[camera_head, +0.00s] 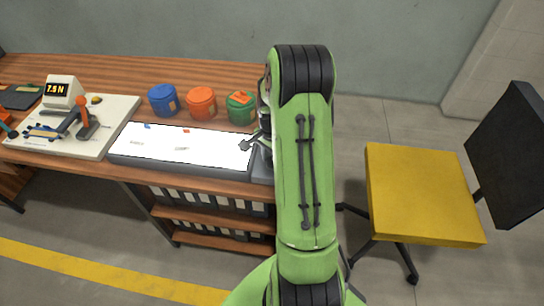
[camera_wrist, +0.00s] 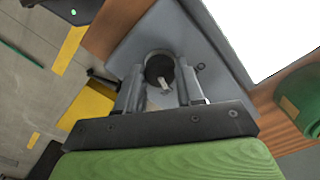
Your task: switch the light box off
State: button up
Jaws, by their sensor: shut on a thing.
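The light box (camera_head: 130,158) lies on the wooden bench, and its top panel (camera_head: 195,147) glows bright white. In the wrist view the glowing panel (camera_wrist: 265,30) is at upper right, beside a grey control plate (camera_wrist: 203,55). A round dark knob (camera_wrist: 157,66) with a pale pointer sits on that plate. My gripper (camera_wrist: 161,78) is shut on the knob, with a finger on either side of it. In the head view my green arm hides most of the gripper and the knob.
Blue (camera_head: 162,100), orange (camera_head: 201,103) and green (camera_head: 240,107) tubs stand behind the light box. A white board with tools (camera_head: 110,112) and a display reading 7.5 N (camera_head: 62,91) are at left. A yellow chair (camera_head: 420,190) stands right of my arm.

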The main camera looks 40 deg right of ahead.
jog(key=n, duration=1)
jog(key=shift+n, duration=0.3)
dwell(0.4)
jog(key=o, duration=1)
jog(key=shift+o, duration=0.2)
notch_tip(320, 180, up, 16)
jog(key=p, duration=0.4)
jog(key=shift+f, duration=0.1)
